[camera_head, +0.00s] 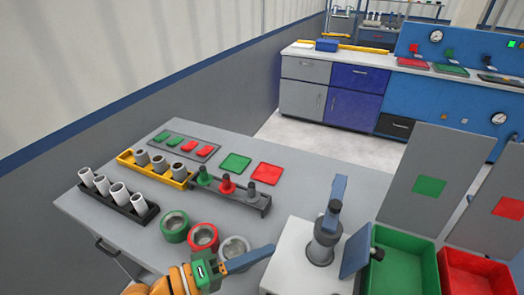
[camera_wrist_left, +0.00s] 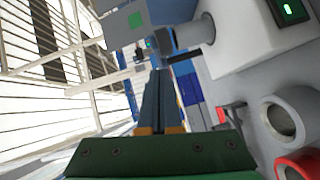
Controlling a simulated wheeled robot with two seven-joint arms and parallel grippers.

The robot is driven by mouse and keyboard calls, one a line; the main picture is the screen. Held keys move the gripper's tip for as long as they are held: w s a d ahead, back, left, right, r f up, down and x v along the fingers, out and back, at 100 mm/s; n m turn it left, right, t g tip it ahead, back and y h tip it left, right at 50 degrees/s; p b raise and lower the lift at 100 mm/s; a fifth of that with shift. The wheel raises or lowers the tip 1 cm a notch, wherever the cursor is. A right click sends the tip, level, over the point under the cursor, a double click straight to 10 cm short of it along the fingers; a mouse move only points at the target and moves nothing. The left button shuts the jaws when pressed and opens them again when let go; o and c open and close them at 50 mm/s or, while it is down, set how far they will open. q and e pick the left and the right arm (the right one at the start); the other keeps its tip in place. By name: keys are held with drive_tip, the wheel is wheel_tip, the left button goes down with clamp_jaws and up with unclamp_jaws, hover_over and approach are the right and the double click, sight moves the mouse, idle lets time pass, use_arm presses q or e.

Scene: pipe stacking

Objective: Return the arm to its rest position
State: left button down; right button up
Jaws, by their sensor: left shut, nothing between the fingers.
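My left gripper (camera_head: 270,249) is low in the middle of the head view, with an orange wrist, a green body and blue fingers. Its fingers are together and empty, pointing right, beside the white machine box (camera_head: 285,262). In the left wrist view the closed fingers (camera_wrist_left: 159,75) point away from the camera with nothing between them. The grey ring (camera_head: 234,248) is just behind the gripper, and it also shows in the left wrist view (camera_wrist_left: 284,119). My right gripper is not in view.
Red (camera_head: 203,236) and green (camera_head: 173,226) rings stand on the grey table (camera_head: 262,212). Behind are a black rack (camera_head: 137,217) of white pipes, a yellow rack (camera_head: 186,184) and a dark peg stand (camera_head: 240,205). Green (camera_head: 400,265) and red (camera_head: 478,275) bins are at the right.

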use_arm(q)
drive_tip(key=s+a+f+m+y, duration=0.1)
drive_tip(key=f+y, duration=0.1)
drive_tip(key=f, duration=0.2)
drive_tip(key=s+a+f+m+g+y, duration=0.1)
drive_tip(key=s+a+f+m+y, duration=0.1)
drive_tip(key=f+y, duration=0.1)
drive_tip(key=s+a+f+m+g+y, duration=0.1)
drive_tip(key=a+f+m+y, duration=0.1)
drive_tip(key=f, duration=0.4)
drive_tip(key=shift+s+a+y, duration=0.25)
drive_tip(key=shift+s+y, duration=0.15)
drive_tip(key=shift+y, duration=0.1)
drive_tip(key=s+a+f+g+y, duration=0.2)
drive_tip(key=s+a+f+y, duration=0.35)
drive_tip(key=a, duration=0.45)
wheel_tip(320, 180, down, 16)
drive_tip(key=s+g, duration=0.2)
drive_tip(key=s+a+f+m+g+y, duration=0.1)
drive_tip(key=s+a+f, duration=0.1)
drive_tip(key=s+f, duration=0.8)
drive_tip(key=s, duration=0.3)
drive_tip(key=shift+a+f, duration=0.25)
